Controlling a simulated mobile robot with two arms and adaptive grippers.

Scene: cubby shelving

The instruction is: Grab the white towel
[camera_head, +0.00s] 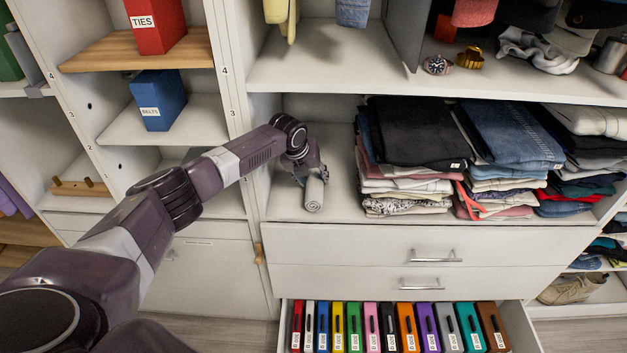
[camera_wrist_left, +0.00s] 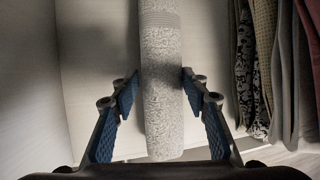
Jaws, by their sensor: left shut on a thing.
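The white towel (camera_head: 314,194) is rolled up and lies on the shelf left of the folded clothes, its near end towards the shelf's front edge. In the left wrist view the towel (camera_wrist_left: 162,75) runs lengthwise between the fingers and looks light grey and textured. My left gripper (camera_head: 312,174) reaches into the cubby above the towel. In the left wrist view my left gripper (camera_wrist_left: 158,92) has its blue pads against both sides of the towel, shut on it. The towel's far end runs out of the wrist view. My right gripper is in neither view.
Stacks of folded clothes (camera_head: 410,150) stand on the same shelf to the right. An upper shelf (camera_head: 340,65) overhangs the cubby, and a side panel (camera_head: 257,150) bounds it at left. Below, an open drawer holds several coloured folders (camera_head: 400,328).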

